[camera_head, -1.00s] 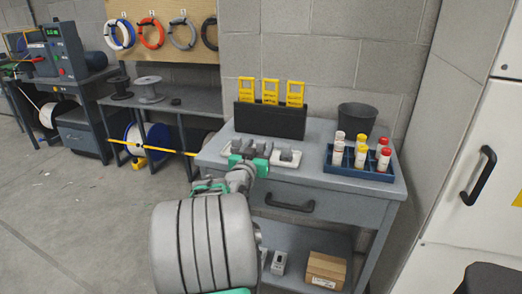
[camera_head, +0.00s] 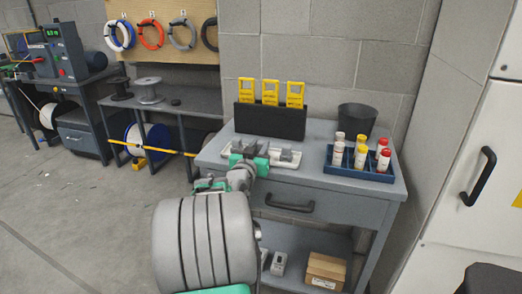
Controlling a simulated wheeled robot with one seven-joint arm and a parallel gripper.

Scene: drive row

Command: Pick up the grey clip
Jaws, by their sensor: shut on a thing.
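My gripper (camera_head: 251,150) is over the left part of a low white tray (camera_head: 292,165) on the grey cabinet top. It is shut on a small grey piece, the grey clip (camera_head: 253,146), which is mostly hidden by the fingers and green-marked wrist. Whether the clip touches the tray or is clear of it cannot be told. Another small grey piece (camera_head: 286,155) lies in the right part of the tray.
A black holder (camera_head: 270,122) with yellow tags (camera_head: 270,90) stands behind the tray. A blue rack (camera_head: 345,170) of capped bottles and a dark bin (camera_head: 357,118) stand to the right. A cardboard box (camera_head: 326,270) sits on the shelf below.

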